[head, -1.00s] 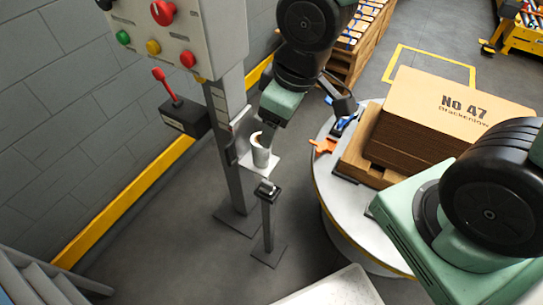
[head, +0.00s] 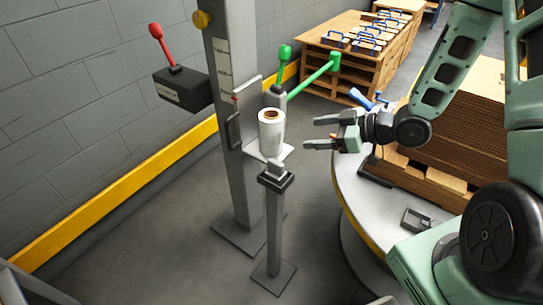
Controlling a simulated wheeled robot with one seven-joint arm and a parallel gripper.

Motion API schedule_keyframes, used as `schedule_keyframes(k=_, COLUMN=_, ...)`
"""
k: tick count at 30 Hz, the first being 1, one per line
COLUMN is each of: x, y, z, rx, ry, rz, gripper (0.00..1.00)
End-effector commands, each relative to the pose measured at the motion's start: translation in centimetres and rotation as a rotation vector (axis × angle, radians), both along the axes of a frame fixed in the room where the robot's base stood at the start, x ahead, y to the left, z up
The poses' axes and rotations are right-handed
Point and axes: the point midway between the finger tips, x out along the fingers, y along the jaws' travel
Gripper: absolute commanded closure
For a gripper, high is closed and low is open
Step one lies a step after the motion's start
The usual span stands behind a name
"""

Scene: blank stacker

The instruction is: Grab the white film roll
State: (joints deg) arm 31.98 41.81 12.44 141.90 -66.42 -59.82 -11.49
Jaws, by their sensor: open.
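The white film roll (head: 271,135) stands upright on a small grey plate (head: 284,155) attached to the grey post. Its brown core shows at the top. My gripper (head: 312,133) is just to the right of the roll, its two fingers apart and pointing left toward it. The gripper is open and empty, with a gap visible between the fingertips and the roll.
The grey post (head: 233,90) rises behind the roll, with a green lever (head: 315,76) beyond. A short stand (head: 274,225) is in front. The round table (head: 352,195) with stacked cardboard (head: 460,130) is right. A red-handled box (head: 183,88) is left.

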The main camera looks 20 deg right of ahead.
Motion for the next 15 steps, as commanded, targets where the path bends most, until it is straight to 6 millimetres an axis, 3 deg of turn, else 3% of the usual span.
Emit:
schedule_keyframes(k=1, x=-0.5, y=-1.0, z=-3.2, rx=0.066, ry=-0.030, rz=-0.007, gripper=0.29)
schedule_keyframes(k=4, x=-1.6, y=-2.4, z=-4.6, rx=0.187, ry=-0.106, rz=-0.008, gripper=0.29)
schedule_keyframes(k=10, x=-3.2, y=-4.1, z=-5.3, rx=0.338, ry=-0.204, rz=-0.014, gripper=0.29)
schedule_keyframes(k=15, x=-2.7, y=-3.5, z=-5.0, rx=0.363, ry=-0.223, rz=-0.010, gripper=0.29)
